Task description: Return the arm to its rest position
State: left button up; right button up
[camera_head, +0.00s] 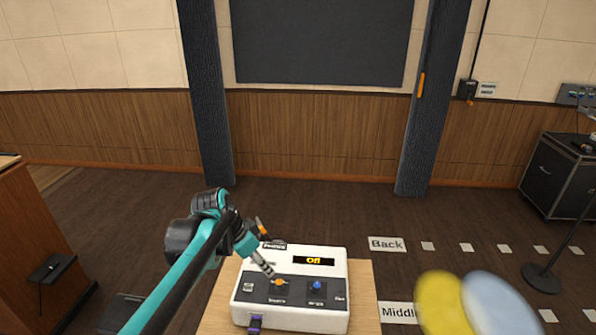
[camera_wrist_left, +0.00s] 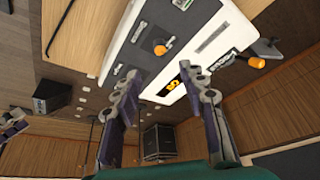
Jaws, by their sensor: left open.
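A white control box (camera_head: 335,290) sits on a small wooden table (camera_head: 362,300) in the head view. The orange knob (camera_wrist_left: 160,50) shows beyond the fingertips.
An orange-handled part (camera_head: 262,228) stands behind the box. Blurred yellow (camera_head: 443,303) and pale blue (camera_head: 497,305) shapes fill the lower right foreground. A wooden cabinet (camera_head: 38,235) stands left, a black case (camera_head: 560,175) right. Open floor lies behind the table.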

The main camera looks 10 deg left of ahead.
pick_arm(q)
jog(key=s+a+f+n+t+y, duration=0.1)
jog(key=s+n, duration=0.3)
jog(key=s, duration=0.5)
jog(key=s+a+f+n+t+y, duration=0.1)
jog(key=s+f+n+t+y, duration=0.1)
jog(key=s, duration=0.8)
jog(key=f+n+t, duration=0.1)
jog(key=n, duration=0.1)
jog(key=shift+s+a+n, duration=0.15)
jog(key=shift+a+n, duration=0.05)
jog(key=shift+n, duration=0.2)
dwell(0.4)
